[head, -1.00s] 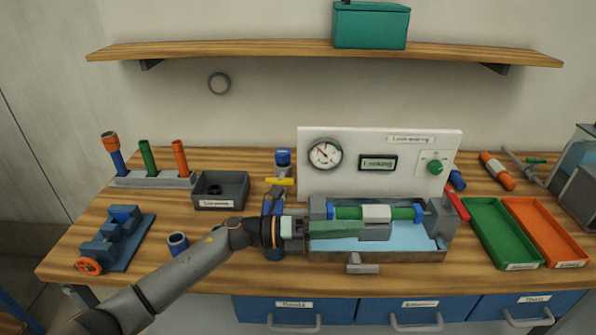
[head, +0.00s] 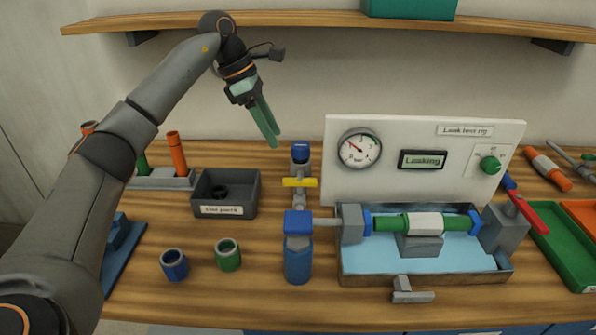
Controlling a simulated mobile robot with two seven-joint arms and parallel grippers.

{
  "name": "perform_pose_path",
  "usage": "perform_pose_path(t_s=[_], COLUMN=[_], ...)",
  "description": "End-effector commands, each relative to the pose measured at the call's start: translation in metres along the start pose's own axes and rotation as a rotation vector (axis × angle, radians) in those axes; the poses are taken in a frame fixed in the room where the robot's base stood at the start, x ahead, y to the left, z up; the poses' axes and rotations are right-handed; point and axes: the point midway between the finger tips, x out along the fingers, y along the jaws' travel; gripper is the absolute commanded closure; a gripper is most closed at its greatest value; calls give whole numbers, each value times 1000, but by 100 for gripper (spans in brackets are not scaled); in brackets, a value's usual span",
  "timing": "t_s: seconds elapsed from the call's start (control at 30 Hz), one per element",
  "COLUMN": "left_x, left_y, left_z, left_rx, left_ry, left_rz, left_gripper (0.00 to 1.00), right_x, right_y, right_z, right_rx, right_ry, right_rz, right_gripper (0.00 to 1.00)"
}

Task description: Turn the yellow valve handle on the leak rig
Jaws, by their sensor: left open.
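The yellow valve handle (head: 299,182) lies crosswise on the grey valve body just left of the white leak rig panel (head: 345,135). My left gripper (head: 270,143) has green fingers pointing down, a little above and left of the yellow handle in the picture. It is open and empty and does not touch the handle. The rig display (head: 423,160) reads "Leaking". A green pipe with a white sleeve (head: 425,223) is clamped over the blue tray. The gauge (head: 359,148) is on the panel. My right gripper is not in view.
A dark box (head: 226,190) stands left of the valve. A blue cylinder (head: 298,262) is below the valve. The shelf (head: 300,20) is above my left gripper.

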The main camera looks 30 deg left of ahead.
Motion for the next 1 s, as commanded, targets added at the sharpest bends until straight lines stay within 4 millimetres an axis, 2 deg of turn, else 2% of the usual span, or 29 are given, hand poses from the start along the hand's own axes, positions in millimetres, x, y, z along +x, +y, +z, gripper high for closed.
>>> perform_pose_path(t_s=[0.17, 0.7, 0.83, 1.0], left_x=[2, 101, 114, 120], left_y=[1, 1, 2, 2], left_z=[-7, -7, -8, -7], left_rx=[-3, -1, -2, -2], left_ry=[22, 18, 18, 16], left_rz=[7, 4, 6, 7], left_gripper=[48, 48, 48, 48], right_x=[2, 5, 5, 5], right_y=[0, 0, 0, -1], right_z=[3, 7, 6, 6], right_rx=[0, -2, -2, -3], right_ry=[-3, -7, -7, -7], right_rz=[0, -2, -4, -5], right_gripper=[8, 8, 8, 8])
